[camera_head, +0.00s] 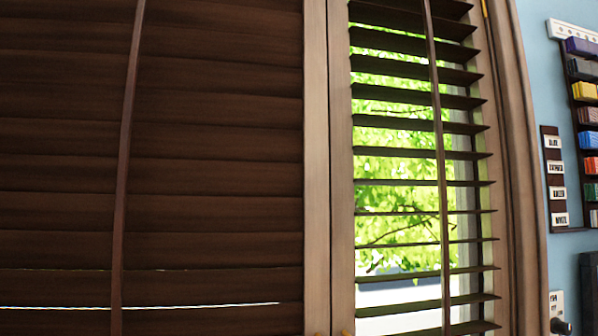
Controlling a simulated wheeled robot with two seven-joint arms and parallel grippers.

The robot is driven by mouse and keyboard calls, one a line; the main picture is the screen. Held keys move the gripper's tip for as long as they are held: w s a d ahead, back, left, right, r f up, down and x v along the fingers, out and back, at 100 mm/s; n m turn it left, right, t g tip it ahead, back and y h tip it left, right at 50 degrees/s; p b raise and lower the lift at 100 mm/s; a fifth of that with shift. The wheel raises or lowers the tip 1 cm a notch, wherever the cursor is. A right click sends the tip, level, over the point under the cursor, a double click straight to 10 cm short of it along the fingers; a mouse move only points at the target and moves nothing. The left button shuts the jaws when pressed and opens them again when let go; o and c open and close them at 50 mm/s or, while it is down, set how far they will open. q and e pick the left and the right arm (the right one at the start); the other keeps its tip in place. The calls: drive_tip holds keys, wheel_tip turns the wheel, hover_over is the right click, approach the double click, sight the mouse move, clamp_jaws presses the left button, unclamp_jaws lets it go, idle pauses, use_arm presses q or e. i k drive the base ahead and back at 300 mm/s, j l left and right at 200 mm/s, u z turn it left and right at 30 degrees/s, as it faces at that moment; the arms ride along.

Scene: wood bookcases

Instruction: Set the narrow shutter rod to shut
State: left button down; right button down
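Two dark brown louvered shutter panels fill most of the head view. The narrow shutter (372,183) on the right has its slats open, with green leaves and daylight showing between them. Its thin vertical rod (437,125) runs down in front of the slats, right of the panel's middle. The wide shutter (215,180) on the left has its slats closed, with a thin line of light near the bottom. Its own rod (121,190) runs down its middle. Neither of my grippers shows in this view.
Wooden frame stiles (316,160) stand between the two panels. A wooden window frame (519,180) borders the narrow shutter. On the blue wall at right hang a rack of colored blocks (585,90) and a strip of small labels (556,180).

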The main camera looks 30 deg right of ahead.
sight(439, 128)
drive_tip(key=z, duration=1.6)
drive_tip(key=l, duration=0.2)
